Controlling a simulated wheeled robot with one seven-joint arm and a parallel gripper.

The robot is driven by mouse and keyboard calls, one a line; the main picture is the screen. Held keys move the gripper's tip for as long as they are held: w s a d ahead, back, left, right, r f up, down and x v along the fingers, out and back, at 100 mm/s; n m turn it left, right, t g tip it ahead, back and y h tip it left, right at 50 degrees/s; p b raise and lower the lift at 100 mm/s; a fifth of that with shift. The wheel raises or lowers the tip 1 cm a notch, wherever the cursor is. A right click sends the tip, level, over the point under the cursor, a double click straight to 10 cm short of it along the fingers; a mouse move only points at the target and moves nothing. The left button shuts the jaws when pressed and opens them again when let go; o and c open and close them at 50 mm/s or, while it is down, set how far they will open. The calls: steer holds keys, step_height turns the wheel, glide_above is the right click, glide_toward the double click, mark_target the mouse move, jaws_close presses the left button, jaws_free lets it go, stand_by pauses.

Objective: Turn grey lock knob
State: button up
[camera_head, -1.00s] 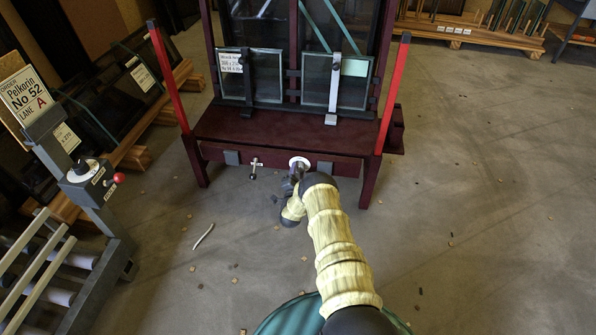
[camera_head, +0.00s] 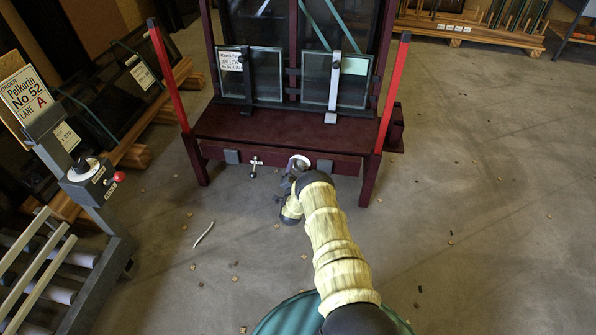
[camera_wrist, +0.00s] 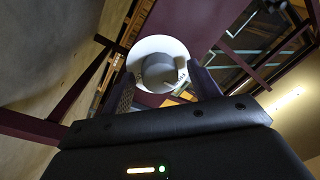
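The grey lock knob (camera_wrist: 160,72) sits on a round white disc (camera_wrist: 148,48) in the wrist view. It lies between the two fingertips of my gripper (camera_wrist: 162,78). The fingers are open, with one on each side of the knob and white disc showing in the gaps. I cannot tell whether the fingertips reach past the knob's front face. In the head view, my gripper (camera_head: 297,172) is at the dark red front rail of the glass frame (camera_head: 340,165). It hides most of the disc and knob there.
A small metal T-shaped handle (camera_head: 254,167) is on the rail to the left. Red posts (camera_head: 168,75) stand at both sides of the frame, and two glass panes (camera_head: 265,75) rest on it. A control stand (camera_head: 85,180) is at left. Floor at right is mostly clear.

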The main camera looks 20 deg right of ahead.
steer(key=p+v, duration=0.7)
steer(key=v, duration=1)
steer(key=shift+s+p, duration=0.2)
steer(key=shift+p, duration=0.15)
steer(key=shift+a+f, duration=0.1)
